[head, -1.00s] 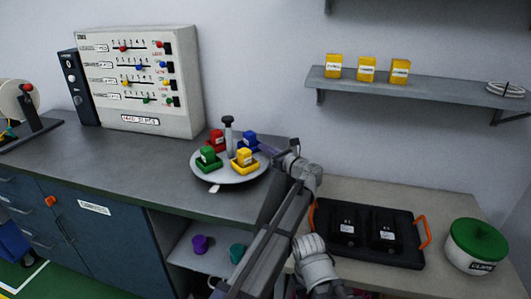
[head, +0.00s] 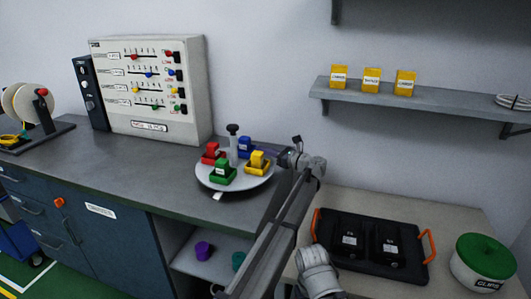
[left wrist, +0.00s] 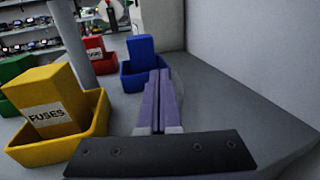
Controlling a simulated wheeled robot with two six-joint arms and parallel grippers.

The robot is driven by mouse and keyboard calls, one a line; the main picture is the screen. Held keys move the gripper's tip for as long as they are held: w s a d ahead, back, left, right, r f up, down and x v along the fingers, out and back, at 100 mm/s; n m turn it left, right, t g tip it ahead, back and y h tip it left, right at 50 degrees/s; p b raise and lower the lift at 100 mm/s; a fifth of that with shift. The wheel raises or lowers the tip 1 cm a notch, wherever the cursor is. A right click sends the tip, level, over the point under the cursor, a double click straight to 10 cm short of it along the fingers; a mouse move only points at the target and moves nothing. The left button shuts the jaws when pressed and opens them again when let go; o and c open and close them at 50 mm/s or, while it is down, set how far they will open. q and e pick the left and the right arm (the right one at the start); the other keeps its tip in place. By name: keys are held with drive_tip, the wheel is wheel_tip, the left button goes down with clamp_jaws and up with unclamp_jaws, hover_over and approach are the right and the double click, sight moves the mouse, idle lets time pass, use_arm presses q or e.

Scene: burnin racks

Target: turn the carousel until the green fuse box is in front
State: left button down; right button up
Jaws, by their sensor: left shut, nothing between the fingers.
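The round grey carousel (head: 240,187) stands on the dark counter, with a black-knobbed post (head: 233,145) at its centre. The green fuse box (head: 222,173) is at its near side, just behind the white tag (head: 218,196) on the front edge. The red box (head: 211,153) is at the left, the blue box (head: 245,147) at the back and the yellow box (head: 258,162) at the right. My left gripper (head: 272,153) is shut and empty at the carousel's right. In the left wrist view its purple fingers (left wrist: 158,85) lie between the yellow and blue boxes; contact is unclear.
A switch panel (head: 150,88) stands behind, at the left. A shelf (head: 420,105) with yellow boxes hangs on the right wall. A black tray (head: 335,262) with orange handles and a green-lidded tub (head: 485,265) stand at the right. The counter left of the carousel is clear.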

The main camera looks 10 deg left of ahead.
use_arm(q)
drive_tip(key=shift+w+a, duration=0.4)
drive_tip(key=shift+w+a, duration=0.1)
idle(0.7)
